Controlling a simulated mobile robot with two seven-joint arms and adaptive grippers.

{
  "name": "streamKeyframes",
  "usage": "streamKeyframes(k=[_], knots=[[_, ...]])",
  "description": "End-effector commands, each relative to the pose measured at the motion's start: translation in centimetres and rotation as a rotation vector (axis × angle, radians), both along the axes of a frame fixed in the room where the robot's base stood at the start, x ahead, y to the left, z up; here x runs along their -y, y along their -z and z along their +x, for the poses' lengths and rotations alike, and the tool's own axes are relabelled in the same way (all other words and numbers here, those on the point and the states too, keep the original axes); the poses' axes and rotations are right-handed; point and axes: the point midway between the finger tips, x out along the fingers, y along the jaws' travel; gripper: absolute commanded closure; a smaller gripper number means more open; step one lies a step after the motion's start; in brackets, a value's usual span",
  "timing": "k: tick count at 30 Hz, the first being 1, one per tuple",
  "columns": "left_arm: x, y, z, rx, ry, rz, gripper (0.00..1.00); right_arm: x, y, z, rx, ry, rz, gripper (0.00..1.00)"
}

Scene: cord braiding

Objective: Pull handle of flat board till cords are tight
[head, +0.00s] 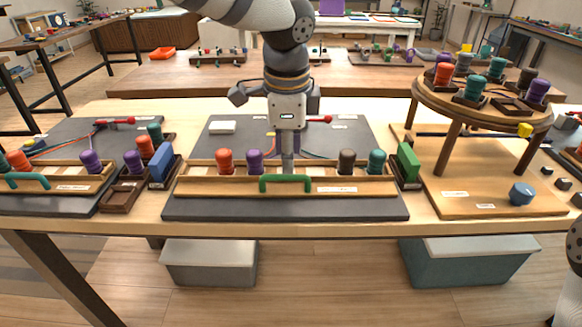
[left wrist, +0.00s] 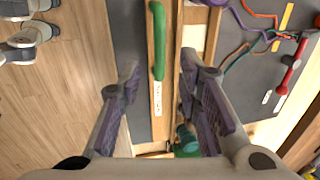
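The flat board (head: 385,207) lies in the middle of the near table, with a wooden frame along its near side. Its green handle (head: 286,183) is on the frame's near face; it also shows near the top of the left wrist view (left wrist: 158,42). Orange, purple, dark and teal spools stand on the frame. Coloured cords (left wrist: 262,30) lie in loose curves behind the frame. My left gripper (head: 287,160) points down above the handle. In the left wrist view its fingers (left wrist: 160,75) are spread and empty, one each side of the frame. My right gripper is out of view.
A second board (head: 60,202) with spools is at left. A blue block (head: 161,162) and a green block (head: 408,162) flank the middle board. A round wooden stand (head: 450,100) with several spools rises at right. A red-handled tool (head: 318,118) lies behind.

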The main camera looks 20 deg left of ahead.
Motion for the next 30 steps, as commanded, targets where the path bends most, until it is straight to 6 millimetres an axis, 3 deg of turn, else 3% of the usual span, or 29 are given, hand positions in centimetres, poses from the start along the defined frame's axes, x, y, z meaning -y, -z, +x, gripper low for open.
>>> streamKeyframes(k=[1,6,16,17,21,30], knots=[[-0.1,1.4,0.1,-0.007,-0.001,0.000,0.69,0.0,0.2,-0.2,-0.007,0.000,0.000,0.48],[-0.2,4.0,0.7,-0.002,-0.002,-0.001,0.69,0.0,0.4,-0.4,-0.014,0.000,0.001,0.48],[-0.2,4.6,0.9,0.001,-0.002,-0.001,0.69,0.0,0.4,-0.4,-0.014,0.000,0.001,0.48],[-0.2,4.6,0.9,0.001,-0.002,-0.001,0.71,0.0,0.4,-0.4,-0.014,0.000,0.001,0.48],[-0.2,4.6,0.8,0.000,-0.002,-0.001,1.00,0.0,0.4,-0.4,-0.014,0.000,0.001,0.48],[-0.2,4.6,0.9,0.000,-0.002,-0.001,1.00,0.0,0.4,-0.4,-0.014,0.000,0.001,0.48]])
